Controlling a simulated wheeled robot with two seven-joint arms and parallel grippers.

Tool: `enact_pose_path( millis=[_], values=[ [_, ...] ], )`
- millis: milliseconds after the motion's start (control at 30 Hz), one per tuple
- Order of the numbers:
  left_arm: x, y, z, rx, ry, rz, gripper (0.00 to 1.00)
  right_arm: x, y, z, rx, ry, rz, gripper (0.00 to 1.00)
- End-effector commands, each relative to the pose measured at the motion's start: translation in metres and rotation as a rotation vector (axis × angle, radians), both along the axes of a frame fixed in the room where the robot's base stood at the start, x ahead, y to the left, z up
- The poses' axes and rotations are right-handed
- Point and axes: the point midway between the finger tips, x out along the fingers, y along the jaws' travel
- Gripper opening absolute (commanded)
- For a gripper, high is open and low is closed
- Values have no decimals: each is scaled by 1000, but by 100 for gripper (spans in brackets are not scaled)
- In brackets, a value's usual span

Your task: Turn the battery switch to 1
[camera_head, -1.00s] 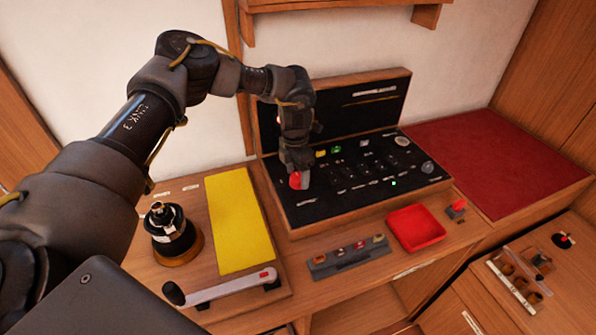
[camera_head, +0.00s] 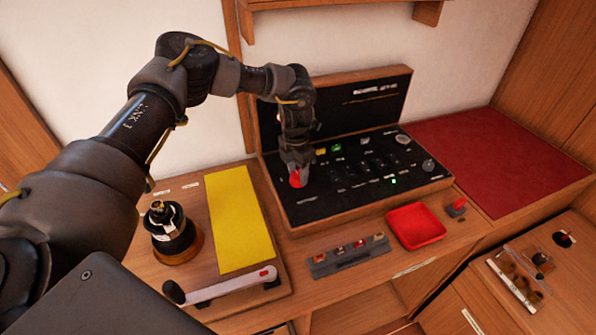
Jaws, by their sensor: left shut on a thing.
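The battery switch is a red knob (camera_head: 297,179) at the left end of the black panel (camera_head: 325,208), which lies in a wooden case with its lid raised. My left gripper (camera_head: 297,172) comes down from above and is shut on the red knob, hiding its upper part. The marks around the knob are too small or covered to read. A small green light (camera_head: 393,181) shows on the panel. My right gripper is out of view.
A red tray (camera_head: 416,226) and a grey block with several small pieces (camera_head: 348,256) stand in front of the case. A yellow mat (camera_head: 238,220) and a black winch (camera_head: 171,232) are to the left. A red mat (camera_head: 490,160) lies to the right.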

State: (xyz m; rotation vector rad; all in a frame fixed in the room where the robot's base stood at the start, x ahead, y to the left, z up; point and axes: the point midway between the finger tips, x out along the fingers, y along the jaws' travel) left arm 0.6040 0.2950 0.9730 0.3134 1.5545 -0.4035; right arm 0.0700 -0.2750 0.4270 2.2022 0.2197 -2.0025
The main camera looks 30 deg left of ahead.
Motion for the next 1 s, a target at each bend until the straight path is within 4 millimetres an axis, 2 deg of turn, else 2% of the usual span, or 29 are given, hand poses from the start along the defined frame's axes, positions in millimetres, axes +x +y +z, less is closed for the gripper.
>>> enact_pose_path(
  millis=[1000],
  values=[
    [-2, 0, 0, -3, -1, 841, 21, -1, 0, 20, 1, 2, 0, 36]
  ],
)
